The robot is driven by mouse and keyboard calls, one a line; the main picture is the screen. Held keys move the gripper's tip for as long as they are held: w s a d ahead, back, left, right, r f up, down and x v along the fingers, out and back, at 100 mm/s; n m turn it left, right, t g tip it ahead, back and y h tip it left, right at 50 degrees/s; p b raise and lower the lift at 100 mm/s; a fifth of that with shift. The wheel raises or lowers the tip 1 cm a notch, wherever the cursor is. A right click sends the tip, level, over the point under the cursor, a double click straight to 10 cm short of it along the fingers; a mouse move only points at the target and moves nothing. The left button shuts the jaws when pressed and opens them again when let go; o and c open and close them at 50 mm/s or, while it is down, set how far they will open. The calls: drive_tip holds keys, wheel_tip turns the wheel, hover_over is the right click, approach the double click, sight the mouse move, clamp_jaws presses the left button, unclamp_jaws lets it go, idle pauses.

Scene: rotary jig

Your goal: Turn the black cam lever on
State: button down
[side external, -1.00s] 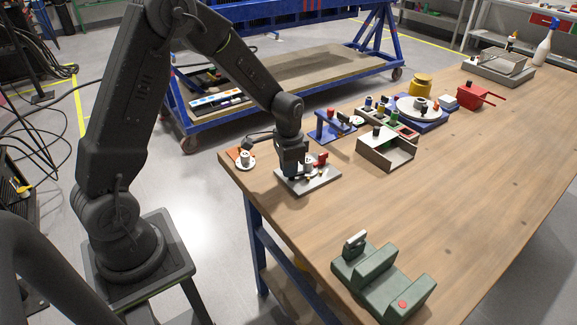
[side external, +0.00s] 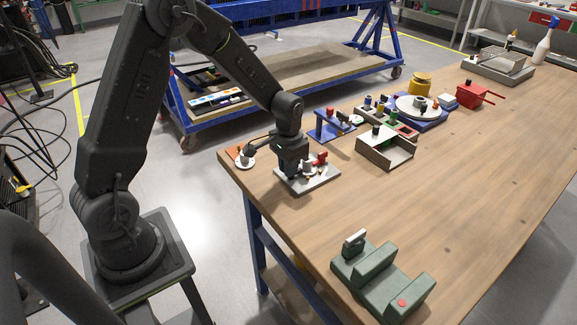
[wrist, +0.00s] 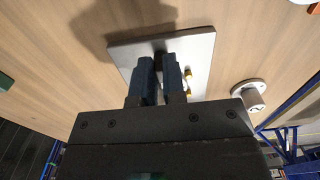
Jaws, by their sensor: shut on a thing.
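A flat grey plate (side external: 322,181) with small fittings lies near the left end of the wooden bench. It also shows in the wrist view (wrist: 124,55). My gripper (side external: 292,174) is low over the plate's left side, pointing down. In the wrist view my gripper's two blue-grey fingers (wrist: 158,62) are close together over the plate. The dark end of the black cam lever (wrist: 160,46) shows between the fingertips, and they are shut on it. The fingers hide most of the lever, so its angle cannot be told.
A red part (side external: 321,158) stands on the plate's far side. A white round piece (side external: 245,162) sits left of my gripper. A blue stand (side external: 330,128) and an open box (side external: 386,151) are behind and right. The front of the bench is clear up to a green block fixture (side external: 385,283).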

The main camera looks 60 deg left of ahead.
drive_tip(key=c, duration=1.2)
unclamp_jaws()
wheel_tip(320, 180, up, 14)
drive_tip(key=s+d+r+t, duration=0.2)
drive_tip(key=s+d, duration=0.1)
drive_tip(key=s, duration=0.3)
drive_tip(key=s+d+r+t, duration=0.1)
drive_tip(key=s+d+r, duration=0.2)
drive_tip(key=s, duration=0.4)
drive_tip(key=s+d+r+t, duration=0.2)
drive_tip(key=s+d, duration=0.1)
drive_tip(key=s, duration=0.4)
drive_tip(key=shift+d+r+t, duration=0.2)
drive_tip(key=shift+r+t, duration=0.05)
drive_tip(key=shift+t, duration=0.05)
